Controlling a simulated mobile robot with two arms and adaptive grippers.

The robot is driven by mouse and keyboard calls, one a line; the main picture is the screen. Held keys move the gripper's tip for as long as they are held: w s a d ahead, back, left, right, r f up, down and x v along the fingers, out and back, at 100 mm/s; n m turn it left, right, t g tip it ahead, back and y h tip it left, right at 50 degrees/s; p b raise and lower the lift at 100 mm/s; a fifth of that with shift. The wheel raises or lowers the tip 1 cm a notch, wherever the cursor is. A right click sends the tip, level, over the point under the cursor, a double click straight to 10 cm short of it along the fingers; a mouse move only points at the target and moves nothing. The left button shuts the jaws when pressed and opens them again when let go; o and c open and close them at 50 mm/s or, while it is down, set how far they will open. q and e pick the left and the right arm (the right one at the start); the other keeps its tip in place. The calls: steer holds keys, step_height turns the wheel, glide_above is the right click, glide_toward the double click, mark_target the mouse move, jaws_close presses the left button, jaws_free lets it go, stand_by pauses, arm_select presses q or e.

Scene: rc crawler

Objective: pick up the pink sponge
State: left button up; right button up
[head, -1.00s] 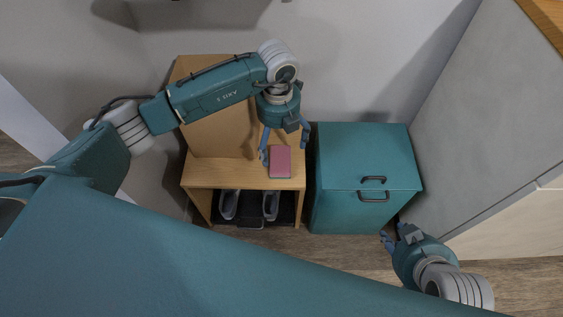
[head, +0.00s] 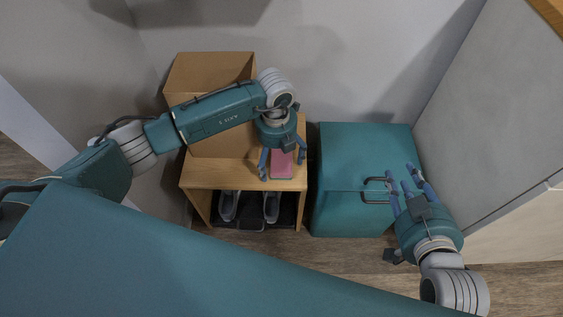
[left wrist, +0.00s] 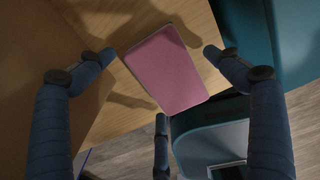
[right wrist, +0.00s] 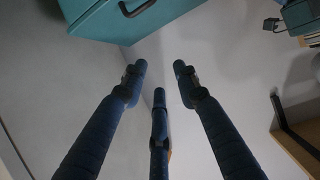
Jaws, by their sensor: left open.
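The pink sponge (head: 282,164) lies flat on the wooden bench (head: 222,177), near its right end. It also shows whole in the left wrist view (left wrist: 168,70), between and beyond the spread fingers. My left gripper (head: 282,168) is open above the sponge, its fingers on either side of it, and its palm hides the sponge's far part in the head view. In the left wrist view the left gripper (left wrist: 158,55) appears empty. My right gripper (head: 406,180) is over the front of the teal cabinet, its fingers apart with nothing between them.
A cardboard box (head: 205,75) stands on the bench behind and left of the sponge. Shoes (head: 271,207) sit under the bench. The teal cabinet (head: 350,145) with dark handles stands right of the bench. A grey panel (head: 480,105) stands at the right.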

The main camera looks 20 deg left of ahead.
mark_target(277, 160)
arm_select(q)
steer(key=c, duration=1)
steer(key=shift+c, duration=0.2)
step_height(277, 160, up, 3)
steer(key=shift+s+f+p, duration=0.1)
steer(key=shift+s+p, duration=0.05)
steer(key=shift+p, duration=0.55)
step_height(277, 160, up, 4)
steer(key=shift+r+p, duration=0.25)
steer(key=shift+p, duration=0.35)
steer(key=s+d+p, duration=0.1)
steer(key=s+d, duration=0.1)
steer(key=s, duration=0.7)
steer(key=s+d+p, duration=0.1)
steer(key=s+d, duration=0.2)
steer(key=s, duration=0.7)
steer(key=shift+d+f+p, duration=0.15)
steer(key=shift+d+p, duration=0.15)
arm_select(e)
steer(key=s+d+f+g+h, duration=0.1)
steer(key=s+f+g, duration=0.3)
steer(key=s, duration=0.4)
steer(key=s+d+f+g+h, duration=0.1)
steer(key=s+d+f+g, duration=0.3)
steer(key=s, duration=0.5)
steer(key=shift+d+f+m+g+h, duration=0.3)
steer(key=shift+d+f+g, duration=0.05)
steer(key=shift+f+g, duration=0.25)
